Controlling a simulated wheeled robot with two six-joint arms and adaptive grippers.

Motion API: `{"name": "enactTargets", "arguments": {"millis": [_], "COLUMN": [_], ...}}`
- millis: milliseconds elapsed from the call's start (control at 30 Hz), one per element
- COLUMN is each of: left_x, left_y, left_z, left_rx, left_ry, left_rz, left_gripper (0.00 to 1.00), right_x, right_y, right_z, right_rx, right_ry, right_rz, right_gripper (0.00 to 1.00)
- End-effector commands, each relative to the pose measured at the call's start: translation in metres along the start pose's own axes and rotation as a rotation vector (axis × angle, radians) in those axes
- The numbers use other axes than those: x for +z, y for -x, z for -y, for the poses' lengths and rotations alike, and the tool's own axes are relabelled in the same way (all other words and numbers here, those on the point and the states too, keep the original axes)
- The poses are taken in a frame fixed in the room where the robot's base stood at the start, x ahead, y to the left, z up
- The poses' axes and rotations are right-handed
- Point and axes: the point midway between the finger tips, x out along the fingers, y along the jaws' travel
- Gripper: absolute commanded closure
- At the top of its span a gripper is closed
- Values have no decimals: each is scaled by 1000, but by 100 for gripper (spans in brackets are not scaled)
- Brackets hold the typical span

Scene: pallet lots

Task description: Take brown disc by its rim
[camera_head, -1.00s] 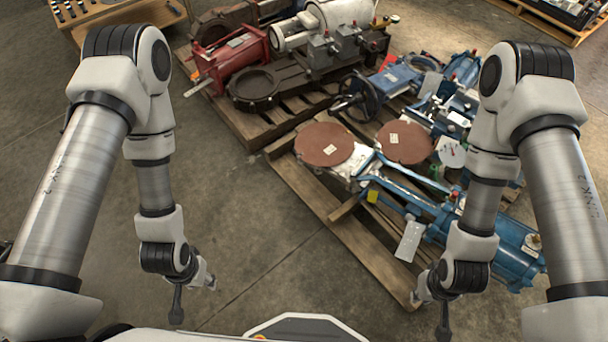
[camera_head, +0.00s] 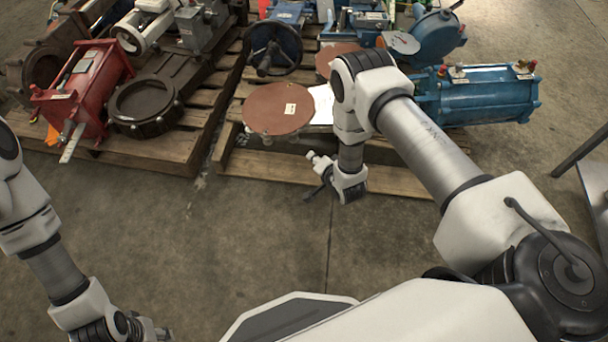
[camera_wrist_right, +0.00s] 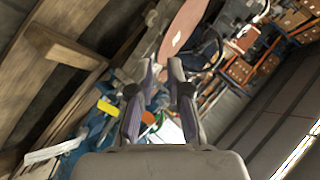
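A flat brown disc (camera_head: 278,108) with a small white label lies on the near edge of the right pallet in the head view. A second brown disc (camera_head: 336,56) lies behind it to the right, partly hidden by my right arm. My right gripper (camera_head: 316,161) is in front of and below the near disc, apart from it. In the right wrist view my right gripper (camera_wrist_right: 163,68) has its fingers apart with nothing between them. A brown disc (camera_wrist_right: 186,27) shows beyond the fingertips, edge rising to the upper right. My left gripper (camera_head: 150,330) is low at the left, its fingers unclear.
The pallet (camera_head: 265,166) also carries a blue handwheel valve (camera_head: 272,45) and a blue cylinder (camera_head: 485,95). The left pallet (camera_head: 165,152) holds a red machine part (camera_head: 85,90) and a dark ring (camera_head: 145,105). Bare concrete floor lies in front of both pallets.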

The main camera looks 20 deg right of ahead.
Motion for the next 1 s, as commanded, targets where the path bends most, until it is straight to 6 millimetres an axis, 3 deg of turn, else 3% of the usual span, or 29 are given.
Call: {"name": "enactTargets", "arguments": {"millis": [33, 100, 233, 333, 567, 1000], "left_x": [0, 0, 0, 0, -1, -3], "left_y": [-62, -97, -138, -150, -155, -198], "left_z": [0, 1, 1, 1, 1, 2], "left_rx": [0, 0, 0, 0, 0, -1], "left_ry": [0, 0, 1, 1, 2, 10], "left_rz": [0, 0, 0, 0, -2, -8], "left_gripper": [53, 53, 53, 53, 53, 53], "right_x": [15, 13, 7, 2, -4, -14], "right_y": [-49, -85, -122, -132, -140, -186], "right_z": [-32, -37, -38, -33, -24, -4], "right_rx": [-86, -212, -403, -486, -517, -513], "right_ry": [-83, -203, -370, -438, -464, -462], "right_rz": [-47, -96, -134, -138, -137, -137], "right_gripper": [83, 83, 83, 83, 83, 83]}}
